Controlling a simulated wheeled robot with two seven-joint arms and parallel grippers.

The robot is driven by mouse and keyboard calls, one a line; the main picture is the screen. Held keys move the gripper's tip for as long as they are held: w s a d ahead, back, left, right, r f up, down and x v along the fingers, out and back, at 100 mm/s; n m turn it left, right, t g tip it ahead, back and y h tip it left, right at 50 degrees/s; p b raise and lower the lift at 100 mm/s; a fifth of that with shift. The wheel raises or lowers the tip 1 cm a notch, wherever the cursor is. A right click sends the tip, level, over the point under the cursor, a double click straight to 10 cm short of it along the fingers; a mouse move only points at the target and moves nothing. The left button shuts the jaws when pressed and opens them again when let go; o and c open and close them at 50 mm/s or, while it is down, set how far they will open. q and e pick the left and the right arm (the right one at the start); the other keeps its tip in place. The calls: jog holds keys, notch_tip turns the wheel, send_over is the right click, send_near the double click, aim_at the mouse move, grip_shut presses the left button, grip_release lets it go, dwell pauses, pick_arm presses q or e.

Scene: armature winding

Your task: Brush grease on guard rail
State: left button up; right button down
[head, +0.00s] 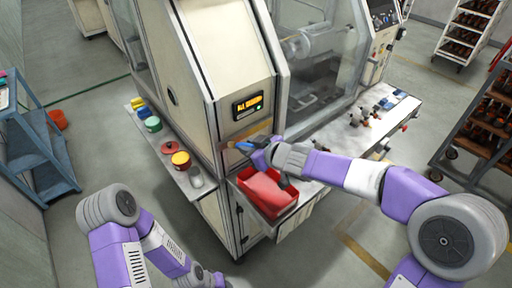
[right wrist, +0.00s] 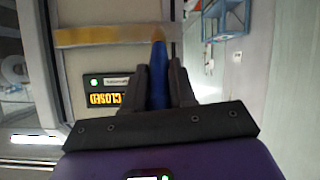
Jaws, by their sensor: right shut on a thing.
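The guard rail is a yellow-tan strip (head: 252,130) across the machine's front panel, below a small lit display. It also shows as a yellow band (right wrist: 100,36) in the right wrist view. My right gripper (head: 260,152) is shut on a brush with a blue handle (right wrist: 158,80). The brush's tan tip (right wrist: 158,35) lies over the right part of the band in the right wrist view; whether it touches is unclear. In the head view the brush (head: 246,146) points left, just below the strip.
A red bin (head: 268,190) sits below my right gripper. A side ledge holds a yellow can (head: 181,160), a green can (head: 152,124), a red lid (head: 170,147) and a silver can (head: 196,178). A blue shelf (head: 40,155) stands left, with open floor between.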

jog(key=s+a+b, duration=0.2)
jog(key=a, duration=0.1)
jog(key=shift+s+b, duration=0.1)
jog(key=shift+b, duration=0.3)
jog(key=shift+r, duration=0.1)
jog(key=s+d+p, duration=0.1)
jog(key=s+d, duration=0.2)
jog(key=s, duration=0.1)
jog(key=shift+s+d, duration=0.3)
jog(key=shift+s, duration=0.1)
dwell(0.3)
jog(key=shift+p, duration=0.35)
